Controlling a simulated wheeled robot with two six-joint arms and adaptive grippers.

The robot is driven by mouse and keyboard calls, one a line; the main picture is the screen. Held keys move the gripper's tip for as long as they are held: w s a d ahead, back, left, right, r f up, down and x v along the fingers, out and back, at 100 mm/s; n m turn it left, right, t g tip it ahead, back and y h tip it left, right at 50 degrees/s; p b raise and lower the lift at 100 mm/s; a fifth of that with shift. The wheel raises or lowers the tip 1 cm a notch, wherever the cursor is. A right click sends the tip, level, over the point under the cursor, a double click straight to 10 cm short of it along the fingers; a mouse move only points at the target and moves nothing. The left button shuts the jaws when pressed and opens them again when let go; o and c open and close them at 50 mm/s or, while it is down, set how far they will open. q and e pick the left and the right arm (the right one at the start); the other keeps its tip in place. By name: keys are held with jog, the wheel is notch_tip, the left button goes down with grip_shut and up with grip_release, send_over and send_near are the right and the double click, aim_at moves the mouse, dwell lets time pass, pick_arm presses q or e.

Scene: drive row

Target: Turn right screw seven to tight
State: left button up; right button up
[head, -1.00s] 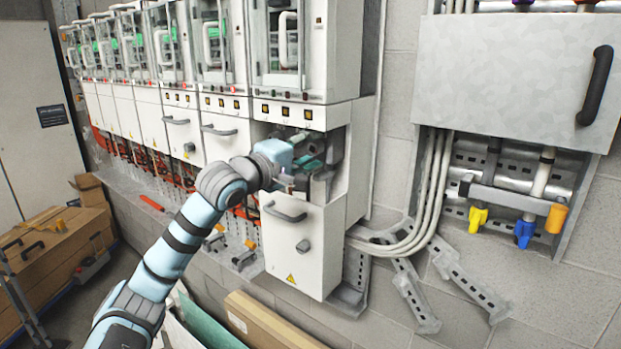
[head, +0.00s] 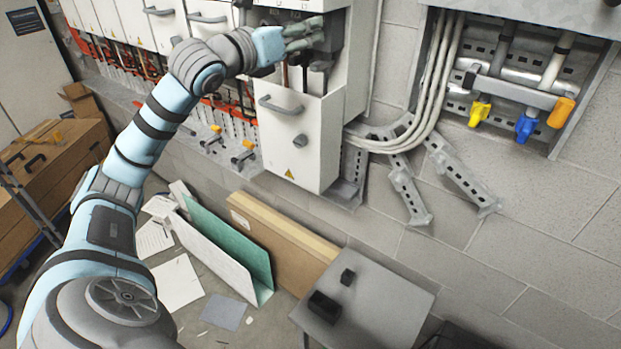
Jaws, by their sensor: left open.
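My left gripper (head: 306,36) is open at the front of the open compartment of the nearest white cabinet (head: 300,140), above its door handle. Its grey-green fingers reach toward the compartment's right side, with no object seen between them. Dark rods or stems (head: 318,72) stand in the compartment below the fingers. I cannot make out a screw or its number; the gripper and arm hide part of the compartment. My right gripper is not in view.
Yellow, blue and orange handles (head: 525,125) hang at the upper right. A grey table (head: 385,300) with two small black blocks stands below. Boards (head: 285,235) and a green-lined panel (head: 225,245) lean near the wall. Wooden boxes (head: 45,180) stand at the left.

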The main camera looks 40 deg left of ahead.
pick_arm(q)
jog(key=s+f+b, duration=0.3)
jog(key=s+b, duration=0.9)
jog(key=w+d+f+m+g+h+p, duration=0.1)
jog(key=d+f+h, duration=0.2)
jog(key=d+h, duration=0.55)
jog(key=w+d+f+m+g+h, duration=0.1)
jog(key=d+f+h, duration=0.2)
jog(key=d+h, duration=0.55)
jog(key=w+a+f+n+t+y, duration=0.1)
jog(key=a+f+n+y, duration=0.3)
jog(key=n, duration=0.5)
jog(key=w+a+f+n+t+y, duration=0.2)
jog(key=w+a+f+n+y, duration=0.1)
jog(key=f+n+y, duration=0.6)
jog(key=w+a+f+n+t+y+p, duration=0.1)
jog(key=w+a+f+n+y, duration=0.1)
jog(key=a+f+n+y, duration=0.3)
jog(key=shift+w+f+n+y, duration=0.2)
jog(key=shift+f+n+y, duration=0.35)
jog(key=shift+f+n, duration=0.55)
jog(key=shift+w+f+n+y, duration=0.15)
jog(key=shift+f+n+y, duration=0.4)
jog(key=shift+f+n, duration=0.5)
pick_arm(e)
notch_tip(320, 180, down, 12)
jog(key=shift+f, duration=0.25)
pick_arm(q)
jog(key=shift+a, duration=0.1)
